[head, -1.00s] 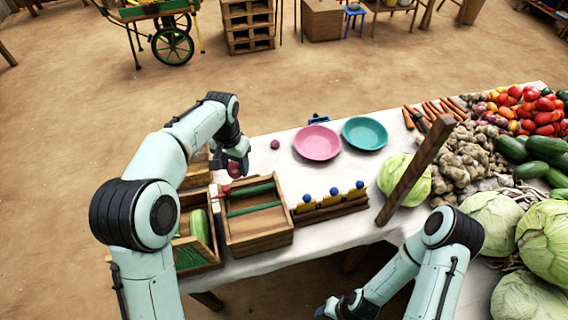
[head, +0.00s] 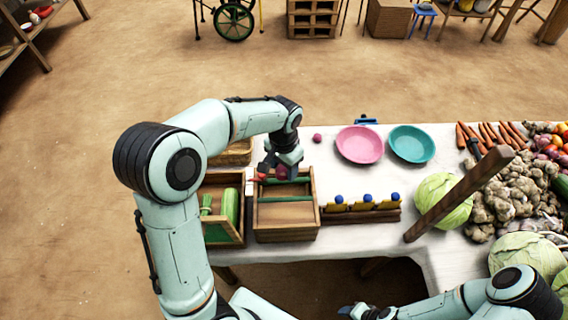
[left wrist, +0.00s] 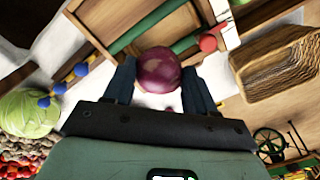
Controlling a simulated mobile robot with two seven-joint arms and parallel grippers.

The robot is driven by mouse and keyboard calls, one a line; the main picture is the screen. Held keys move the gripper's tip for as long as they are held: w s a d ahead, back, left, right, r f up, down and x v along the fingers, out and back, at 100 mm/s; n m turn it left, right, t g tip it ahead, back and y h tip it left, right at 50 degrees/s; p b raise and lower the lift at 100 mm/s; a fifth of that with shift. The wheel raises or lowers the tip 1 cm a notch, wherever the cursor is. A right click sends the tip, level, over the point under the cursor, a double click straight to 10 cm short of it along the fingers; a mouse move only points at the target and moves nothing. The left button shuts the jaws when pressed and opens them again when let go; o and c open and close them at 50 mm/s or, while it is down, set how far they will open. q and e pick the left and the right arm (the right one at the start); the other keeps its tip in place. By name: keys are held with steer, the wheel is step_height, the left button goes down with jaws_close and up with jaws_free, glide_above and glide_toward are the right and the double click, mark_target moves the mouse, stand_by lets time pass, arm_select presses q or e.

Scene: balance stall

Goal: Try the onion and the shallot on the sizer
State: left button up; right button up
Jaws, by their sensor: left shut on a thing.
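The sizer looks to be the open wooden box (head: 262,222) with green bars across it, on the white-topped table. My left gripper (head: 283,172) is above its far part. It is shut on a round purple-red onion (left wrist: 159,70), which shows between the two fingers in the left wrist view. A red end piece (left wrist: 208,43) sits by a green bar near the onion. A smaller reddish ball, likely the shallot (head: 317,138), lies on the table behind the sizer. My right gripper (head: 352,311) is at the bottom edge, and its fingers do not show clearly.
A pink bowl (head: 360,145) and a teal bowl (head: 410,144) stand behind. Right of the sizer is a wooden rack (head: 345,217) with blue knobs. A crate (head: 222,238) with green vegetables is left, a basket (head: 238,152) behind. A slanted post (head: 460,194) stands by a cabbage (head: 437,200).

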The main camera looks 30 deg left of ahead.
arm_select(q)
step_height(320, 180, down, 7)
steer(key=b, duration=0.3)
arm_select(e)
steer(key=shift+s+f, duration=0.95)
steer(key=shift+f, duration=0.2)
steer(key=shift+s+f, duration=0.9)
steer(key=shift+f, duration=0.25)
arm_select(q)
steer(key=o, duration=1.4)
steer(key=shift+r+p, duration=0.95)
steer(key=shift+r, duration=1.05)
steer(key=shift+r+p, duration=0.75)
steer(key=shift+r, duration=0.8)
arm_select(e)
steer(key=w+r, duration=0.4)
steer(key=shift+r, duration=0.35)
steer(key=shift+s, duration=0.1)
